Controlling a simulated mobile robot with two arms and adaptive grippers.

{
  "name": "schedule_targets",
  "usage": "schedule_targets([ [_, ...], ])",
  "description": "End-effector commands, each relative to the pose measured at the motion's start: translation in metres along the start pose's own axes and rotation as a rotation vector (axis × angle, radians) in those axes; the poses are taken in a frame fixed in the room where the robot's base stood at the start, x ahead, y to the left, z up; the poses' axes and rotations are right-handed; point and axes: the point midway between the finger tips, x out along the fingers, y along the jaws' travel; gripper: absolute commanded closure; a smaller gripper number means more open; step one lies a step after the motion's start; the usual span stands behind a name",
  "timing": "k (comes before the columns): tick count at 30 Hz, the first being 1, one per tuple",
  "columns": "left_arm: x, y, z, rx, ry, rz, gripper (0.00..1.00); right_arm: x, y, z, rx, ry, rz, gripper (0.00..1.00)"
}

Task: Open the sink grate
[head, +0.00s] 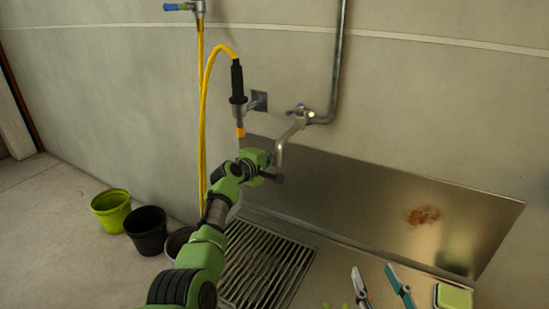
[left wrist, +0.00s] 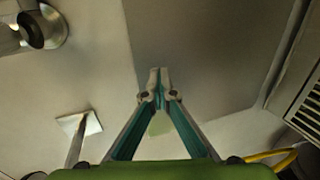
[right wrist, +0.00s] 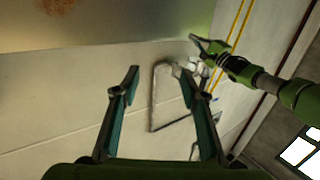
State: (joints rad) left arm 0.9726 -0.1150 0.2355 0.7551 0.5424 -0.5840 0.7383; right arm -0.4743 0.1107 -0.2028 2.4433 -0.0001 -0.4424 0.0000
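The sink grate (head: 268,262) is a dark slatted panel in a metal frame at the lower middle of the head view. It lies flat in its frame, partly hidden by my left arm. Its slats also show at the right edge of the left wrist view (left wrist: 306,108). My left gripper (head: 274,177) is above and beyond the grate, in front of the wall below the tap. In the left wrist view its fingertips (left wrist: 160,72) meet with nothing visible between them. My right gripper (head: 376,272) is right of the grate, its fingers apart and empty (right wrist: 160,70).
A tap (head: 290,138) and a grey pipe (head: 337,60) are on the wall. A yellow hose (head: 202,100) with a black sprayer (head: 237,82) hangs left of them. A metal splashback (head: 370,205) has a rusty stain. Green (head: 111,211) and black (head: 146,231) buckets stand left.

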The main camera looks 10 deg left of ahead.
Motion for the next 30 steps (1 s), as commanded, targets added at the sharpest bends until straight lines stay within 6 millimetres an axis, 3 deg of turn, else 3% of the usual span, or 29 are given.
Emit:
schedule_targets([
  [4,0.0,0.0,0.0,0.0,0.0,0.0,0.96,0.0,0.0,0.0,0.0,-0.001,0.0,0.6],
  [7,0.0,0.0,0.0,0.0,0.0,0.0,0.7,0.0,0.0,0.0,0.0,-0.001,0.0,0.6],
  [19,0.0,0.0,0.0,0.0,0.0,0.0,0.69,0.0,0.001,0.003,0.0,-0.013,0.001,0.6],
  [30,-0.004,0.001,0.0,-0.001,0.0,0.0,0.69,-0.006,0.004,0.03,-0.002,-0.143,0.009,0.6],
])
